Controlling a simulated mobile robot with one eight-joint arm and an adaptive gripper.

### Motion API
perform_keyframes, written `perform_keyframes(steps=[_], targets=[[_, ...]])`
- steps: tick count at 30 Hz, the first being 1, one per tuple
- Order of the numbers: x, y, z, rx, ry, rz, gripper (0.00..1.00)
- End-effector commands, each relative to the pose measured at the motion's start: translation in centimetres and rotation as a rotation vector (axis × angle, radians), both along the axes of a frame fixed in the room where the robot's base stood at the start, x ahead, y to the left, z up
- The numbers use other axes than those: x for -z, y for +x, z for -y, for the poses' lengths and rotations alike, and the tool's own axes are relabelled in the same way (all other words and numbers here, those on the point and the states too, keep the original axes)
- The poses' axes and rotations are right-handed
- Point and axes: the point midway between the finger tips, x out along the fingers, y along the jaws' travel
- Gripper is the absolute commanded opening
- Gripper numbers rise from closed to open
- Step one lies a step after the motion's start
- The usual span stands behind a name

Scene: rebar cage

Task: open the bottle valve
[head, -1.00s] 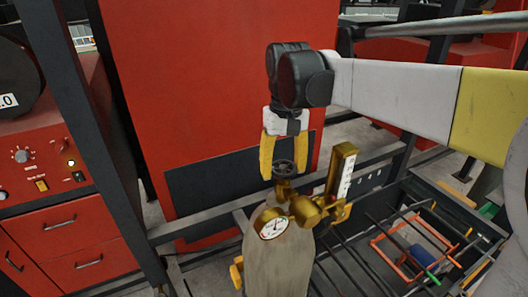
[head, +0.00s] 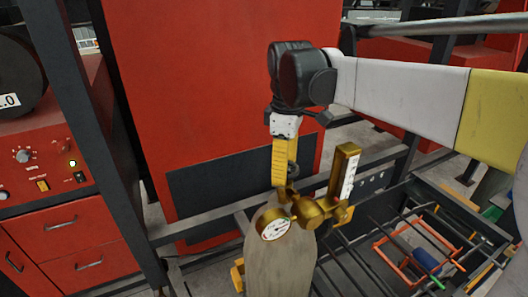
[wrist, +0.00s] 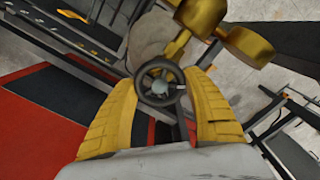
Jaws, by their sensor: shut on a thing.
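A grey gas bottle (head: 272,268) stands upright in the lower middle of the head view. A brass valve and regulator with a round gauge (head: 275,229) and an upright flow tube (head: 343,180) sit on top. My gripper (head: 284,183) points down at the valve from above, its yellow fingers edge-on and overlapping, hiding most of the handwheel. In the wrist view, the dark round handwheel (wrist: 160,84) lies between the two finger ends (wrist: 166,88), and my gripper is shut on it. The grey bottle (wrist: 152,40) and brass regulator (wrist: 248,45) show beyond.
A tall red cabinet (head: 215,90) with a dark lower panel stands behind the bottle. A red control unit with drawers (head: 70,230) is at left. Dark frame bars run around the bottle. A rack with rods and an orange frame (head: 410,250) is at right.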

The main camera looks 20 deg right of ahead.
Motion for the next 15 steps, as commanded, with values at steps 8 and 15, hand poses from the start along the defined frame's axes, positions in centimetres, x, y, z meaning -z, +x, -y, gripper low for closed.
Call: perform_keyframes(steps=[8,15], targets=[[-0.04,-0.03,-0.03,-0.261,-0.001,0.001,0.28],[-0.04,-0.08,-0.04,-0.489,-0.001,0.001,0.28]])
